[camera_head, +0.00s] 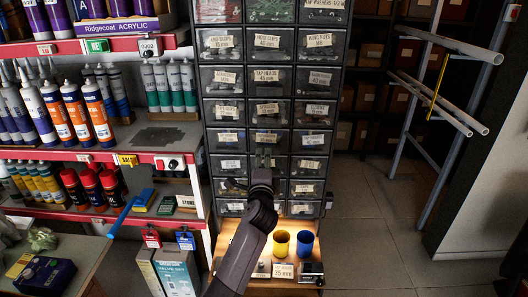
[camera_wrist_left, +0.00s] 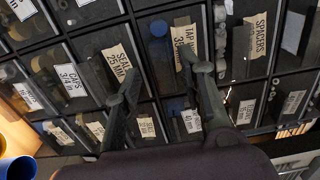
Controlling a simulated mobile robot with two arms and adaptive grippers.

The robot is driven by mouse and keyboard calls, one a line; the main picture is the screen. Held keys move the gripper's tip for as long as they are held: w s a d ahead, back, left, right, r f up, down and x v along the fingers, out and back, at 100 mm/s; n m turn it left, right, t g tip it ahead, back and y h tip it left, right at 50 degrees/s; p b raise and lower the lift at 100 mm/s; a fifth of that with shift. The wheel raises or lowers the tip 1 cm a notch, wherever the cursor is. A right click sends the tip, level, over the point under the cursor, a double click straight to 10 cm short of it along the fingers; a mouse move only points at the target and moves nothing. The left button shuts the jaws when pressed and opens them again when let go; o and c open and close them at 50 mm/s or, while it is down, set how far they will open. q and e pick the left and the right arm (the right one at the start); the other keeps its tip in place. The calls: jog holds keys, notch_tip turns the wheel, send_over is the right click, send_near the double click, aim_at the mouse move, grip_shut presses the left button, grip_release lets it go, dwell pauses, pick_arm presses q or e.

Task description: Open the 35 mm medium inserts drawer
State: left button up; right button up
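A dark cabinet of small labelled drawers (camera_head: 268,112) fills the middle of the head view. No label that I can read clearly says 35 mm medium inserts, so I cannot tell which drawer it is. My left gripper (camera_head: 262,162) is in front of the lower middle column. In the left wrist view my left gripper (camera_wrist_left: 165,76) has its two fingers apart with nothing between them. They span a clear drawer front beside a label starting "TAP" (camera_wrist_left: 187,48) and a "SEALS" label (camera_wrist_left: 117,62). Contact with the cabinet cannot be told. My right gripper is out of view.
A lit wooden ledge below the cabinet holds a yellow cup (camera_head: 281,244), a blue cup (camera_head: 305,244) and a small card (camera_head: 283,270). Shelves of tubes (camera_head: 75,110) stand at the left. A pipe rack (camera_head: 440,100) stands at the right, with clear floor (camera_head: 370,225) before it.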

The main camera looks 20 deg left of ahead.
pick_arm(q)
jog(key=x, duration=0.5)
jog(key=shift+w, duration=0.15)
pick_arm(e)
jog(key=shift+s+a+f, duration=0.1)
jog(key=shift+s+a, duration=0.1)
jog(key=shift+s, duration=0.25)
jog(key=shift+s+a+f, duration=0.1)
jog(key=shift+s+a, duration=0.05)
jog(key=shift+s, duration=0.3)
pick_arm(q)
jog(key=shift+c, duration=0.4)
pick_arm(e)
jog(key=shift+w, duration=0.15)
pick_arm(q)
jog(key=shift+c, duration=1.4)
grip_shut()
jog(key=shift+f, duration=0.1)
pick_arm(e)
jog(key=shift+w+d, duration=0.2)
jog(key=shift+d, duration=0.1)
